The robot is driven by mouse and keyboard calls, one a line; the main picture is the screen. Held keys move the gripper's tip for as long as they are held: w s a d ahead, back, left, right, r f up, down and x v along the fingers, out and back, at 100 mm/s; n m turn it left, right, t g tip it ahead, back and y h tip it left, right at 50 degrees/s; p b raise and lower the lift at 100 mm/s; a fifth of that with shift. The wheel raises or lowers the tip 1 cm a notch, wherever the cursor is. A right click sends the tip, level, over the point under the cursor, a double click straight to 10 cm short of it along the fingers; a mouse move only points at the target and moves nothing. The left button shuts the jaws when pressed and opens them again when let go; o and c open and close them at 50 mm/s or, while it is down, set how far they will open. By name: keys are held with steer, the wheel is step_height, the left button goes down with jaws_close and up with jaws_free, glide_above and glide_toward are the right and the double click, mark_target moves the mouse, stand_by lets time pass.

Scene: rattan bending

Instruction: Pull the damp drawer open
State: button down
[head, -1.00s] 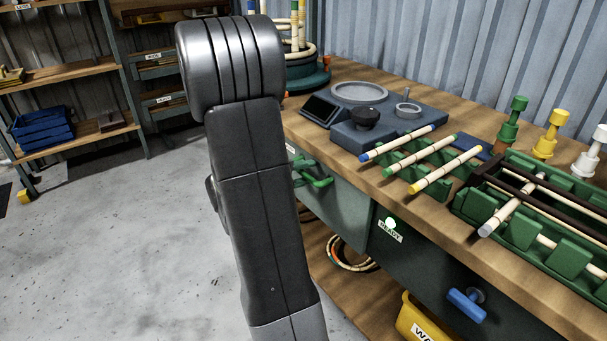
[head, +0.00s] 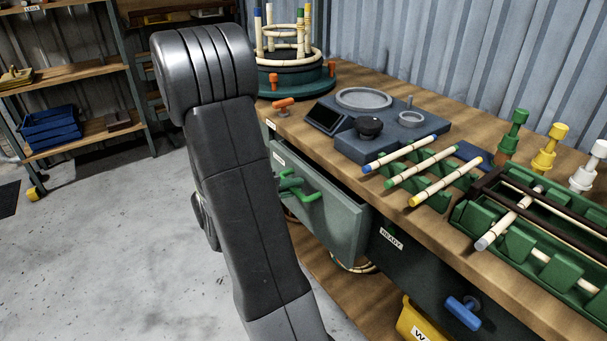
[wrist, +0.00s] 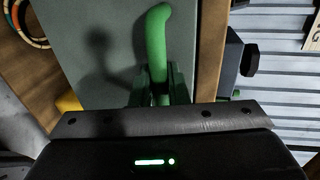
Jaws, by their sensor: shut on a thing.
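The damp drawer (head: 345,222) has a grey-green front and stands out from the bench, partly open, with a dark gap behind its top edge. Its green handle (head: 313,196) sticks out from the front; it also shows in the wrist view (wrist: 157,35). My gripper (head: 289,184) is shut on this handle, and its fingers (wrist: 158,88) lie on both sides of the bar in the wrist view. My arm hides the left part of the drawer in the head view. The drawer's inside is barely visible.
A dark drawer labelled READY (head: 391,239) with a blue handle (head: 463,313) is to the right, above a yellow bin (head: 415,322). The wooden bench top (head: 400,190) holds a scale-like device (head: 365,130) and a green jig (head: 520,240). Clear floor (head: 100,240) lies to the left.

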steer(key=f+p+v, duration=0.3)
steer(key=p+v, duration=0.6)
steer(key=v, duration=0.5)
steer(key=shift+s+a, duration=0.45)
steer(key=shift+a, duration=0.1)
steer(key=c, duration=1.5)
jaws_free()
steer(key=shift+o, duration=0.2)
steer(key=p+v, duration=0.2)
steer(key=v, duration=1.2)
steer(key=shift+w, duration=0.1)
steer(key=b+x, duration=0.2)
steer(key=x, duration=1.2)
